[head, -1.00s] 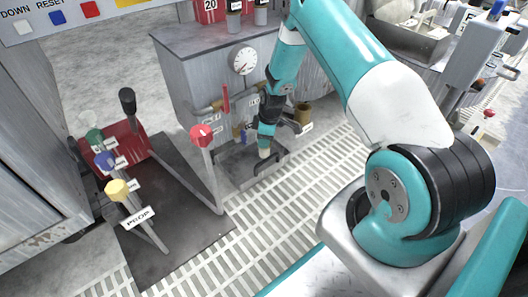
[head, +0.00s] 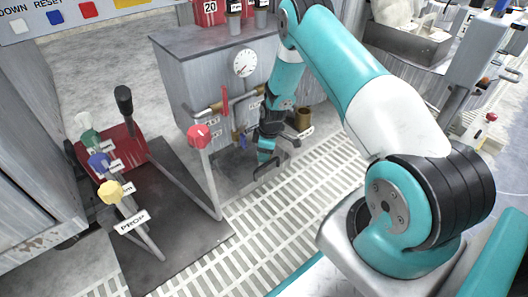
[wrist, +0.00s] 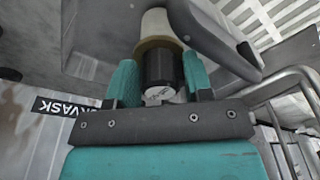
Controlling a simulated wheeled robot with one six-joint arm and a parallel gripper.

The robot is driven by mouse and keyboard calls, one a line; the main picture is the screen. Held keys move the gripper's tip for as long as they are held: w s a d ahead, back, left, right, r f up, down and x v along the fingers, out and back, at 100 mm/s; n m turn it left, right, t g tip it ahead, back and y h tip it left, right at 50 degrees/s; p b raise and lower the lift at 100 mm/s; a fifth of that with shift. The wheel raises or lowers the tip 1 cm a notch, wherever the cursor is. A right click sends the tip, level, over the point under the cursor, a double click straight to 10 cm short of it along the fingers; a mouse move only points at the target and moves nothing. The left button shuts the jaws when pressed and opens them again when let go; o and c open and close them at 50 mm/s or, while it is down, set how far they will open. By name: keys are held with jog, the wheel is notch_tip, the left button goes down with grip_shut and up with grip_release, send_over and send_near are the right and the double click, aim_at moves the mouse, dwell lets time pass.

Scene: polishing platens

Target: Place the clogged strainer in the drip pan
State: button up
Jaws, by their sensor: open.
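My gripper (head: 264,153) hangs low beside the grey cabinet, with its teal fingers pointing down. In the wrist view its jaws (wrist: 160,82) are open on either side of a cylinder with a black body, a silver end, a brass-coloured ring and a cream far part. I take this cylinder to be the strainer (wrist: 158,68); whether a finger touches it I cannot tell. The grey drip pan (head: 238,178) seems to lie below the gripper, partly hidden by it. In the head view the strainer cannot be made out.
The cabinet (head: 205,80) carries a gauge (head: 244,63), pipes and a red lever. A brown cup-shaped fitting (head: 303,118) is right of the gripper. A red-knobbed lever (head: 199,136) and several coloured levers stand left. A metal loop (wrist: 288,105) is close on the right. Slatted floor (head: 300,190) is clear in front.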

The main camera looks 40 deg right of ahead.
notch_tip(320, 180, up, 12)
jog(key=s+d+p, duration=0.1)
jog(key=p, duration=0.7)
jog(key=s+a+r+m+y, duration=0.1)
jog(key=s+a+r, duration=0.1)
jog(key=a+r, duration=0.75)
jog(key=s+a+r+y, duration=0.1)
jog(key=s+a+r, duration=0.2)
jog(key=a+r, duration=0.7)
jog(key=s+a+r, duration=0.4)
jog(key=s+r, duration=0.3)
jog(key=s, duration=0.4)
jog(key=s+a+r+m+g+y, duration=0.1)
jog(key=s+a+r, duration=0.2)
jog(key=s+r, duration=0.5)
jog(key=s, duration=0.4)
jog(key=shift+s+a+r, duration=0.25)
jog(key=shift+a+r, duration=0.05)
jog(key=shift+a, duration=0.1)
jog(key=shift+r, duration=0.1)
